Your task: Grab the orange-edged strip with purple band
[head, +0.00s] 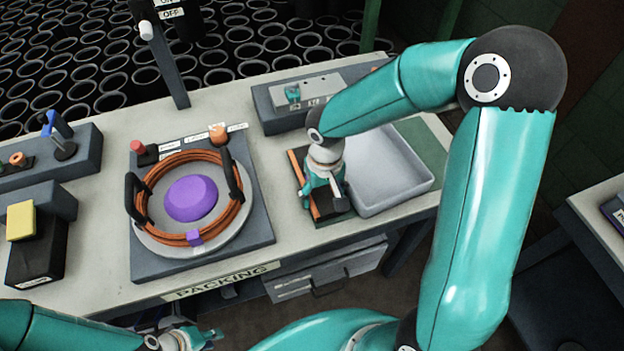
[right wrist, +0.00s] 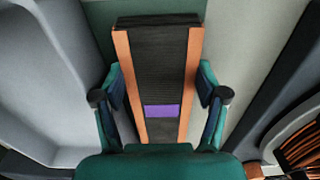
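The orange-edged strip has a black ribbed middle and a purple band (right wrist: 162,111). In the right wrist view the strip (right wrist: 158,70) runs lengthwise between my fingers. In the head view part of the strip (head: 295,167) shows on the packing bench, left of the grey tray; my right gripper hides much of it and its band. My right gripper (right wrist: 160,88) is open, with one finger beside each orange edge. I cannot tell whether the fingers touch it. My left gripper (head: 213,337) is low at the bottom edge of the head view, away from the strip; its opening is unclear.
The grey tray (head: 365,200) stands close right of the strip. A panel with an orange coil (head: 168,165) and purple dome (head: 191,198) lies to the left. A grey control box (head: 275,115) is behind. A narrow stretch of bench (head: 270,165) is clear between panel and strip.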

